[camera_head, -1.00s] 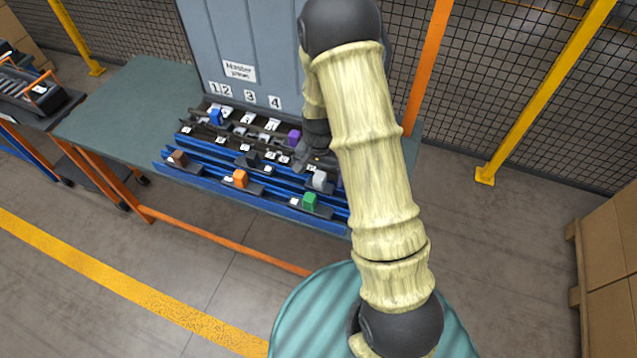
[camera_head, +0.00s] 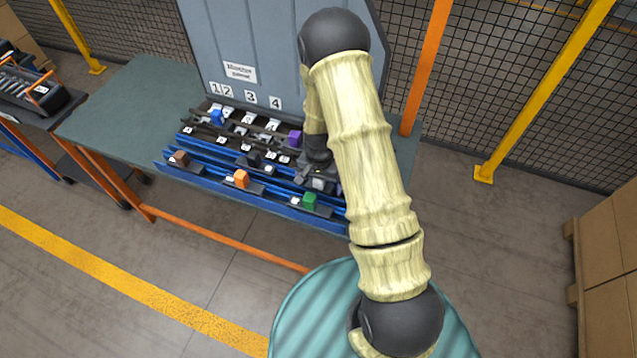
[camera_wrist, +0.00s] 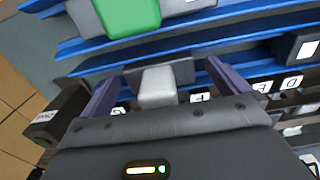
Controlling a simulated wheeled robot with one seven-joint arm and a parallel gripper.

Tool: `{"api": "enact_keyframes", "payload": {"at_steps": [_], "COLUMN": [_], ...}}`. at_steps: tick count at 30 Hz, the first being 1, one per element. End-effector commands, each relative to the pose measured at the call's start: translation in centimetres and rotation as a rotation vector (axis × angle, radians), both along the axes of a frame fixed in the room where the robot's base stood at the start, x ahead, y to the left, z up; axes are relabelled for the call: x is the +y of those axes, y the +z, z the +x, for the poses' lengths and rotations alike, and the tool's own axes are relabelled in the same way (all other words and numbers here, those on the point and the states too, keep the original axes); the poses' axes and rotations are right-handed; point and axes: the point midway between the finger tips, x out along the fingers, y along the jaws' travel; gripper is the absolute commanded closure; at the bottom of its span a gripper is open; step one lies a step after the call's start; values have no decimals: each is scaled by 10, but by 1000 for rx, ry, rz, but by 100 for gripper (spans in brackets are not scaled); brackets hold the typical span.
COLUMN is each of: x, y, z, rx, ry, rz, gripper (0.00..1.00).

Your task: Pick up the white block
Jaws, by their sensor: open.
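The white block (camera_wrist: 158,86) sits in a dark holder on the blue rails, seen in the wrist view. It lies between the two spread purple fingers of my gripper (camera_wrist: 162,75), with a gap on each side. The near part of the block is hidden by the gripper body. In the head view the white block (camera_head: 318,184) shows only in part, just below my gripper (camera_head: 316,173), which is over the right part of the rack. The gripper is open and holds nothing.
A green block (camera_head: 310,201) is in front of the white one, an orange block (camera_head: 241,179) and a brown block (camera_head: 180,158) to the left, a purple block (camera_head: 295,138) and a blue block (camera_head: 217,116) behind. A grey panel (camera_head: 270,50) stands at the back.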

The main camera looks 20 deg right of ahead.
Motion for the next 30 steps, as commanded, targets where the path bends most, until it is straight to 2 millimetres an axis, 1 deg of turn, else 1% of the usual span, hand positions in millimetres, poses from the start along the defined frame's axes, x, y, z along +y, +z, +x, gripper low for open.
{"api": "enact_keyframes", "payload": {"at_steps": [9, 10, 14, 15, 17, 18, 19, 26, 30], "x": [0, 0, 0, 0, 0, 0, 0, 0, 0], "y": [0, 0, 0, 0, 0, 0, 1, 2, 9], "z": [0, 0, 0, 0, 0, 0, 0, 0, 1], "rx": [0, 0, 0, 0, 0, 0, 0, -1, -2], "ry": [0, 0, 0, 0, 0, 0, 0, 0, 0], "rz": [0, 0, 0, 0, 0, 0, 0, -1, 0], "gripper": [0, 2, 28, 35, 47, 55, 57, 57, 57]}}
